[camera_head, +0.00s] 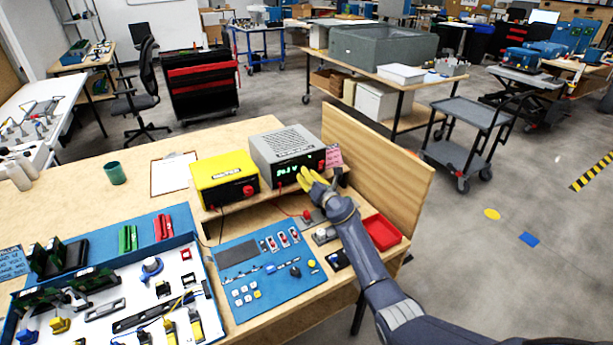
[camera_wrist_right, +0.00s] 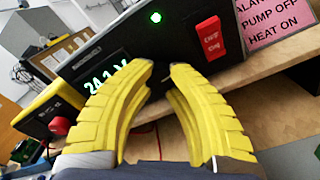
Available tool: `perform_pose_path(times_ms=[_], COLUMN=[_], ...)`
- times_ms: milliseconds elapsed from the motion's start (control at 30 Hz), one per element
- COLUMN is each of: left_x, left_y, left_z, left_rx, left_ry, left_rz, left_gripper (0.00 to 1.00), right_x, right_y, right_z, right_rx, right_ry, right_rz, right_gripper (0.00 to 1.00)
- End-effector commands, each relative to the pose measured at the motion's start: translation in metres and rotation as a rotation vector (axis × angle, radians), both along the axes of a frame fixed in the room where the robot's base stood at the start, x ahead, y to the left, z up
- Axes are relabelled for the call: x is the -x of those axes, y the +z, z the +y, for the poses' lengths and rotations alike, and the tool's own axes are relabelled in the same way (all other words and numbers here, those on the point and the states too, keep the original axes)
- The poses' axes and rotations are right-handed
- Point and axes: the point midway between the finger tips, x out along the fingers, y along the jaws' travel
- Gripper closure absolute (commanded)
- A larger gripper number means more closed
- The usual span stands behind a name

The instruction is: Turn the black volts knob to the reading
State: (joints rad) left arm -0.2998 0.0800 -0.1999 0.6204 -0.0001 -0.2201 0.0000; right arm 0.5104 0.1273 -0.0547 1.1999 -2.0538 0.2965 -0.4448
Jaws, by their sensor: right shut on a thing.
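A grey power supply (camera_head: 288,146) stands on a wooden shelf at the back of the bench. Its green display (camera_wrist_right: 106,78) reads about 24.1 V in the right wrist view. A green lamp (camera_wrist_right: 156,17) is lit on its dark front panel, beside a red switch (camera_wrist_right: 209,38). My right gripper (camera_head: 306,178) is at the front of the supply, its yellow fingers closed in at the panel below the lamp. In the right wrist view the fingertips (camera_wrist_right: 161,76) hide the black volts knob between them. My left gripper is not in view.
A yellow unit (camera_head: 222,176) stands left of the supply. A wooden side board (camera_head: 375,150) bounds the right.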

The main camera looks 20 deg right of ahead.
Motion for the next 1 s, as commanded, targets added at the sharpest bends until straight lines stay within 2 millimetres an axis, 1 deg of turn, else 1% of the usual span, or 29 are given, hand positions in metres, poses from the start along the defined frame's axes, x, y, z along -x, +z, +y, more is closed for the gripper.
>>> perform_pose_path(times_ms=[33,67,333,567,700,867,1000], left_x=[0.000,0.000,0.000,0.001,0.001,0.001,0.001], left_y=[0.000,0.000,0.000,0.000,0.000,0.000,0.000], left_z=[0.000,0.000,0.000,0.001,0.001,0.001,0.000], left_rx=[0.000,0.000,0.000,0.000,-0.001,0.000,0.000], left_ry=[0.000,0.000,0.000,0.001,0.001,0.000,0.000], left_rz=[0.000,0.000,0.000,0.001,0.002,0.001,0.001], left_gripper=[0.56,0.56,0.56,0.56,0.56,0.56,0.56], right_x=[0.000,0.000,0.000,0.000,0.004,0.020,0.041], right_y=[0.000,0.000,0.000,0.000,0.000,-0.001,-0.001], right_z=[0.000,0.000,0.000,0.000,-0.001,-0.004,-0.009], right_rx=[0.001,0.001,0.002,0.002,0.002,0.001,0.002], right_ry=[0.000,0.000,0.000,0.000,0.000,0.001,-0.001], right_rz=[0.000,0.000,0.000,0.000,-0.002,-0.001,-0.001], right_gripper=[1.00,0.81,0.50,0.49,0.49,0.49,0.49])
